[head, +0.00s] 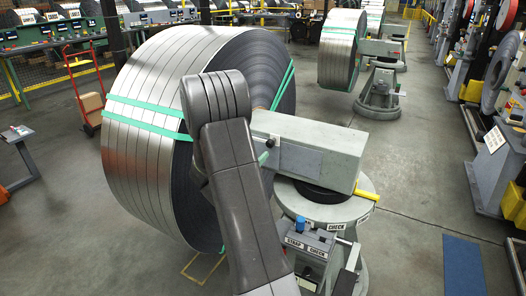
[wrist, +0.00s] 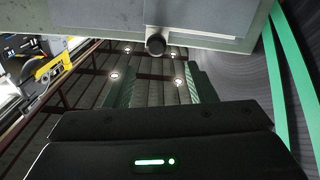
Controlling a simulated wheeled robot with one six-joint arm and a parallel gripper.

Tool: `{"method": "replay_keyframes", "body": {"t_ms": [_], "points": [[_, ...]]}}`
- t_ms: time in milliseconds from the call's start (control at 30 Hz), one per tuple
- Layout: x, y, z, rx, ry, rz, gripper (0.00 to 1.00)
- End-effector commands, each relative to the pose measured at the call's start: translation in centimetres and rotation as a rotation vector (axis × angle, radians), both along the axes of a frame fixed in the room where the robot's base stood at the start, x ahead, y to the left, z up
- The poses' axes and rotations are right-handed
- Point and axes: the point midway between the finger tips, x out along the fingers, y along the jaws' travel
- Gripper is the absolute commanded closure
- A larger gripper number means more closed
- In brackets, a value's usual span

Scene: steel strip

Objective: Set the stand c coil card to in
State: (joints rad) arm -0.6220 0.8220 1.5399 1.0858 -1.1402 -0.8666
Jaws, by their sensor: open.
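The nearest coil stand (head: 318,205) has a grey box arm (head: 315,150) holding a large strapped steel coil (head: 140,105). White cards or plates reading CHECK (head: 336,227) and STRAP (head: 295,242) show on and beside the stand's base. I cannot read any stand letter or make out which card is stand c's. In the wrist view, my gripper (wrist: 160,82) is open and empty, pointing up toward the ceiling lights. A grey box with a dark round knob (wrist: 155,45) is just above it. In the head view, my own arm hides the gripper.
Green straps (wrist: 290,90) and the coil's side are close on the wrist view's right. A yellow bar (head: 367,192) sticks out from the stand. A second coil stand (head: 380,90) is farther back. A blue mat (head: 464,265) lies on clear floor at right.

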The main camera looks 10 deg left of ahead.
Motion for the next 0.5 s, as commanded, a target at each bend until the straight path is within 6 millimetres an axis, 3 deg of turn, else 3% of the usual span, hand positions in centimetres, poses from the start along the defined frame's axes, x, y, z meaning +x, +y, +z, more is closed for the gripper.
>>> {"method": "replay_keyframes", "body": {"t_ms": [200,500], "points": [[-2.9,1.0,0.0,0.000,0.000,0.002,0.50],[-3.5,1.1,0.0,0.000,-0.001,0.000,0.50]]}}
